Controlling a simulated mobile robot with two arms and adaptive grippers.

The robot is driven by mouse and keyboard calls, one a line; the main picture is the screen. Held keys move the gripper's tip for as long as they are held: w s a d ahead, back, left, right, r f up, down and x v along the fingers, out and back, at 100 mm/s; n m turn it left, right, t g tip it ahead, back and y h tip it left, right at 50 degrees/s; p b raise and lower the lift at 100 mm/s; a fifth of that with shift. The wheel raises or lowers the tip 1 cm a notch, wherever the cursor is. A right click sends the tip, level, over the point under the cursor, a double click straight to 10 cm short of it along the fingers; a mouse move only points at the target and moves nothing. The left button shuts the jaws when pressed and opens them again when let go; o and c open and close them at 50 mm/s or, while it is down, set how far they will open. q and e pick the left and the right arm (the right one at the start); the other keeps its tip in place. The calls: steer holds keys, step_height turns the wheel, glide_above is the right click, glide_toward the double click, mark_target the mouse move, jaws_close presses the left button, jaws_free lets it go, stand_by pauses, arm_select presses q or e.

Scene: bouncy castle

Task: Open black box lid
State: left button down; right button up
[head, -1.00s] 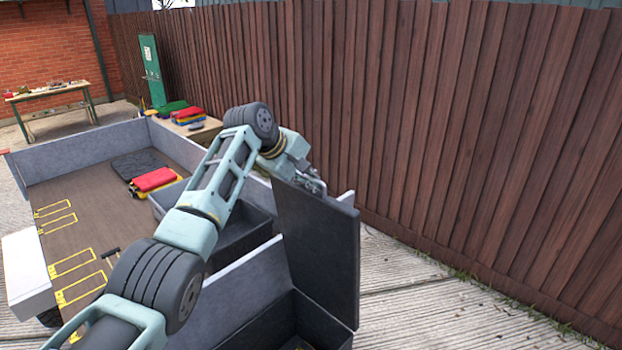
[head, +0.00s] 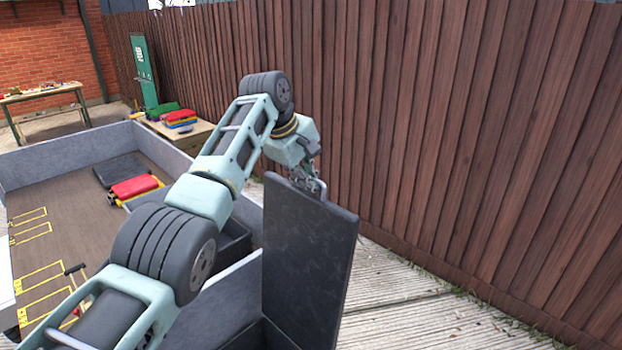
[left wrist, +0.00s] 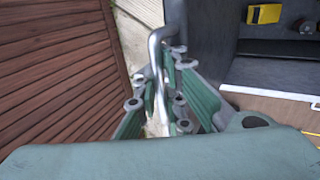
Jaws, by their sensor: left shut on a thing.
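The black box lid (head: 305,260) stands raised, nearly upright, at the right side of the head view. The open black box (head: 272,338) shows only partly below it, at the bottom edge. My left gripper (head: 318,188) is at the lid's top edge, shut on its metal handle. In the left wrist view the bent silver handle (left wrist: 157,62) runs between the fingers of my left gripper (left wrist: 160,98). My left arm hides part of the grey-walled area behind it. My right gripper is not in view.
A grey-walled bed (head: 80,158) holds a red and yellow item (head: 134,187) and a dark flat item. A brown wooden fence (head: 470,130) stands close behind the lid. Concrete ground (head: 395,310) at right is clear. A yellow object (left wrist: 264,14) shows in the wrist view.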

arm_select(q)
steer(key=shift+a+r, duration=0.1)
steer(key=shift+r, duration=0.2)
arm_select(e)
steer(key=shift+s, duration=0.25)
arm_select(q)
steer(key=c, duration=1.9)
jaws_free()
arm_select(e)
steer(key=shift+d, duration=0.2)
arm_select(q)
steer(key=shift+o, duration=0.3)
steer(key=shift+f, duration=0.15)
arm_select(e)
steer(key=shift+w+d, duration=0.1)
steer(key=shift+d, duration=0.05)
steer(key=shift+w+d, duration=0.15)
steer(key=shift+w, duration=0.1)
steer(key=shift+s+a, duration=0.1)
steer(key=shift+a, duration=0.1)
arm_select(q)
steer(key=v, duration=1.2)
steer(key=shift+s+a, duration=0.15)
